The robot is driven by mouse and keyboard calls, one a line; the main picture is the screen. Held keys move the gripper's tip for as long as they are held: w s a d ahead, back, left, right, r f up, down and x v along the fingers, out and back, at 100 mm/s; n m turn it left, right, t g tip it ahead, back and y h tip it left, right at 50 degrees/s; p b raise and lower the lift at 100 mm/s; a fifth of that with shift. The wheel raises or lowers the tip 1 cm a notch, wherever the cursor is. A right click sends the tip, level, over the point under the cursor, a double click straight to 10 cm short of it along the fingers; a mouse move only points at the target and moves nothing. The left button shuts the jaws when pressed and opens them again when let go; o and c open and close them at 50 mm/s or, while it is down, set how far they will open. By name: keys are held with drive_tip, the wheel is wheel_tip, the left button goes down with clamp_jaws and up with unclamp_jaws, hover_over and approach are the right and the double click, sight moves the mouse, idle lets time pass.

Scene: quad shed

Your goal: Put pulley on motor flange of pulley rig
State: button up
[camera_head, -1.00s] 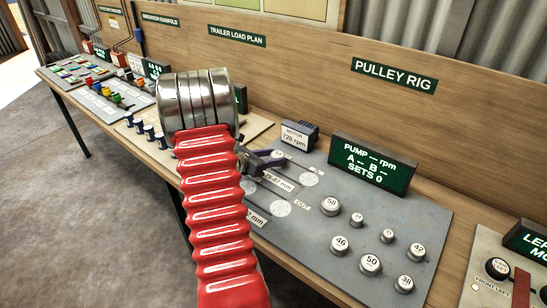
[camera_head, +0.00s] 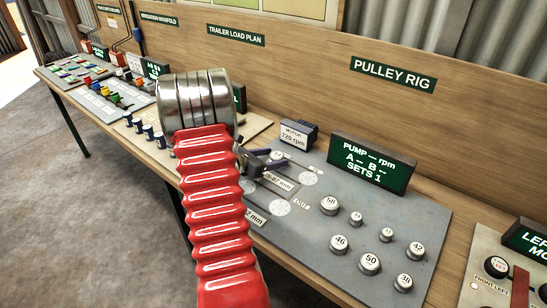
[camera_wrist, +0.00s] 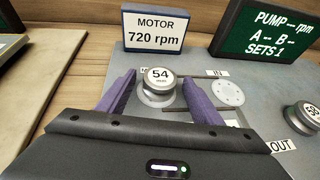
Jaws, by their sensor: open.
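A silver pulley marked 54 (camera_wrist: 159,88) sits upright on the pulley rig (camera_head: 308,252), in front of the motor box (camera_wrist: 155,32) reading 720 rpm. My gripper (camera_wrist: 156,79) is open, with one purple finger on each side of the pulley and a visible gap to each. In the head view my gripper (camera_head: 268,161) is low over the rig's back left, mostly behind my arm.
Several loose pulleys, such as 58 (camera_head: 330,204) and 50 (camera_head: 370,263), stand on the rig's right. A bare pale disc (camera_wrist: 228,93) lies right of my gripper. The pump display (camera_head: 371,162) stands behind and reads SETS 1.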

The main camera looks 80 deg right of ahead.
drive_tip(key=v, duration=1.2)
drive_tip(key=shift+r, duration=0.1)
idle(0.4)
drive_tip(key=shift+w, duration=0.1)
drive_tip(key=shift+w+a+r, duration=0.1)
drive_tip(key=w+a+r+m+t+y, duration=0.1)
drive_tip(key=w+a+r+m+t, duration=0.15)
drive_tip(key=a, duration=0.55)
drive_tip(key=w+a+r+m+t+y, duration=0.1)
drive_tip(key=w+a+r+m+y, duration=0.15)
drive_tip(key=a, duration=0.55)
drive_tip(key=w+a+r+m+t, duration=0.2)
drive_tip(key=w+a+r, duration=0.1)
drive_tip(key=a, duration=0.5)
drive_tip(key=a+r+m+t+y, duration=0.2)
drive_tip(key=a+r+t+y, duration=0.1)
drive_tip(key=a, duration=1.1)
drive_tip(key=a+r+m+t+y, duration=0.2)
drive_tip(key=a+r+t+y, duration=0.1)
drive_tip(key=a, duration=1.2)
drive_tip(key=shift+w+a+m+t+y, duration=0.2)
drive_tip(key=shift+w+m+t+y, duration=0.15)
drive_tip(key=shift+t+y, duration=0.45)
